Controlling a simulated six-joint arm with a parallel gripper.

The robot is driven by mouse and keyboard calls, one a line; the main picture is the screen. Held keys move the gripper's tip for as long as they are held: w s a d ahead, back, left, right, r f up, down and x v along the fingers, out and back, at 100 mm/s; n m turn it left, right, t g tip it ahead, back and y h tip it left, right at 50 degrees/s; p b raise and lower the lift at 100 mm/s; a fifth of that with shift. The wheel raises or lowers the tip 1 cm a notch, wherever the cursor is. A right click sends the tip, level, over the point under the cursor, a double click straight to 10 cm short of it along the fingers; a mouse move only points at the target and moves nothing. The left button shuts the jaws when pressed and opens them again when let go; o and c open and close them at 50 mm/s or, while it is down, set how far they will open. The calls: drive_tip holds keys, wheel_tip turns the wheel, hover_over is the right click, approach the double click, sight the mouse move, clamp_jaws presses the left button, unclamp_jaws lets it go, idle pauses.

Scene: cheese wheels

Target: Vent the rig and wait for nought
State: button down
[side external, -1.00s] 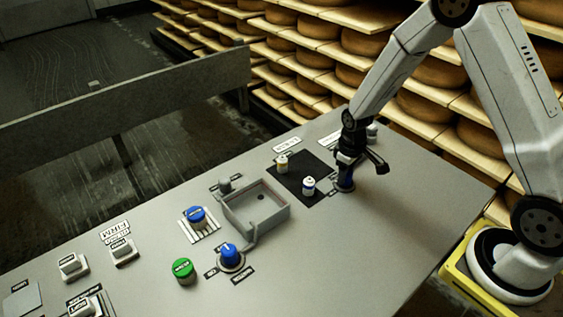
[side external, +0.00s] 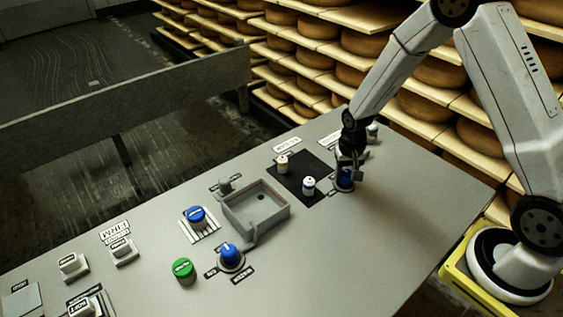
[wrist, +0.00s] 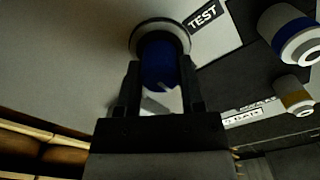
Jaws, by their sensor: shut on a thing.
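My gripper (side external: 346,172) points down at the right part of the grey panel. It is shut on a blue knob (side external: 345,184), which also shows between the fingers in the wrist view (wrist: 160,64). The knob sits on a round base with a pale ring. A label reading TEST (wrist: 203,17) lies beside it. In the side view the gripper partly hides the knob. A second blue knob (side external: 230,252) stands at the tray's front corner. I cannot see a pressure reading.
A grey tray (side external: 258,212), a blue button (side external: 196,215) and a green button (side external: 183,269) lie farther left. Cheese shelves stand behind.

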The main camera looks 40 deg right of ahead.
sight(347, 174)
idle(0.4)
drive_tip(key=shift+c, duration=1.1)
unclamp_jaws()
drive_tip(key=shift+r, duration=0.15)
drive_tip(key=shift+r, duration=3.8)
drive_tip(key=shift+s+a+r, duration=0.3)
drive_tip(key=shift+s+r, duration=0.05)
drive_tip(key=s+a+r+n+t, duration=0.1)
drive_tip(key=s+a+r+n, duration=0.1)
drive_tip(key=s, duration=0.3)
drive_tip(key=s+a+r+n+t, duration=0.1)
drive_tip(key=s+a+r+n, duration=0.2)
drive_tip(key=s, duration=0.3)
drive_tip(key=shift+s+a+n+t, duration=0.15)
drive_tip(key=shift+a+n+t, duration=0.15)
drive_tip(key=shift+a+n, duration=0.5)
